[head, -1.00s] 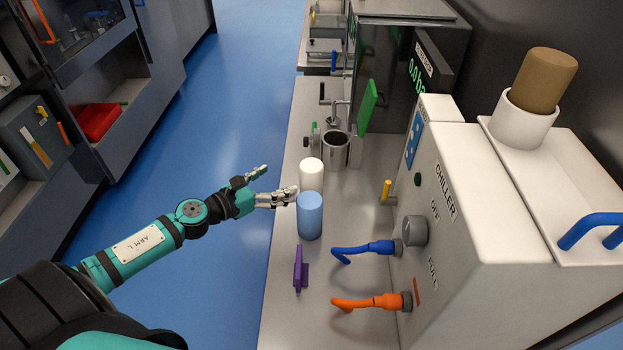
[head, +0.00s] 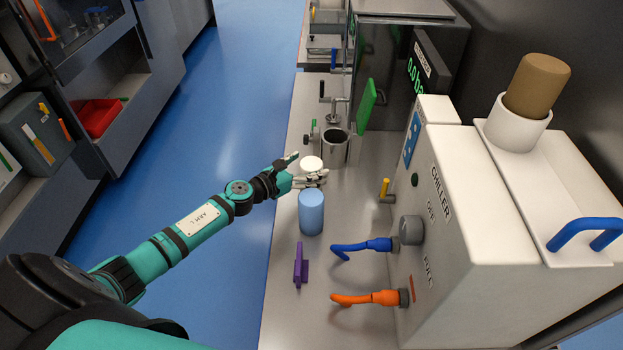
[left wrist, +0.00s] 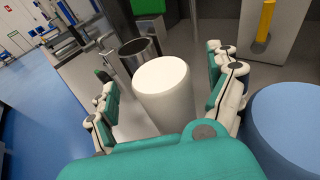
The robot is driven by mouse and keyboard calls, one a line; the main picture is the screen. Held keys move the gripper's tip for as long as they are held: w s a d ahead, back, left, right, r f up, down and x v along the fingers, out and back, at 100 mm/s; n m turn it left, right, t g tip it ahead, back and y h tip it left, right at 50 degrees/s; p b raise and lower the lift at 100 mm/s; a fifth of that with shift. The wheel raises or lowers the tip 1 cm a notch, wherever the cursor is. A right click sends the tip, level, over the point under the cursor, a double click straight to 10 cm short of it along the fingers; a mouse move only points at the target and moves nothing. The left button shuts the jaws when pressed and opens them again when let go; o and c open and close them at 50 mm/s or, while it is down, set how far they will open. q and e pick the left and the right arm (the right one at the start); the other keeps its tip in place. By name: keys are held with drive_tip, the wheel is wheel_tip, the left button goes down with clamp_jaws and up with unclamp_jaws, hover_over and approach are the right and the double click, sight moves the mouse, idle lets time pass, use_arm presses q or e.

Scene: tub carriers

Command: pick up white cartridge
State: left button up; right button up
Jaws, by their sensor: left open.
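The white cartridge (head: 311,163) stands upright on the grey bench, just behind the blue cartridge (head: 311,212). My left gripper (head: 308,168) is open, with its fingers on either side of the white cartridge in the head view. In the left wrist view the white cartridge (left wrist: 165,95) stands between the two open fingers, with a visible gap on each side. Its lower part is hidden by my gripper's palm. The blue cartridge (left wrist: 290,125) is close outside the right finger there. My right gripper is not in view.
A metal cup (head: 335,148) stands just behind the white cartridge. A purple piece (head: 299,265) lies in front of the blue one. The chiller (head: 470,200), with blue (head: 362,247) and orange (head: 365,298) hoses, bounds the bench at right. Blue floor is open at left.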

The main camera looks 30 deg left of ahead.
use_arm(q)
drive_tip(key=shift+s, duration=0.1)
drive_tip(key=shift+c, duration=1.1)
drive_tip(key=c, duration=1.6)
drive_tip(key=shift+a+r, duration=0.1)
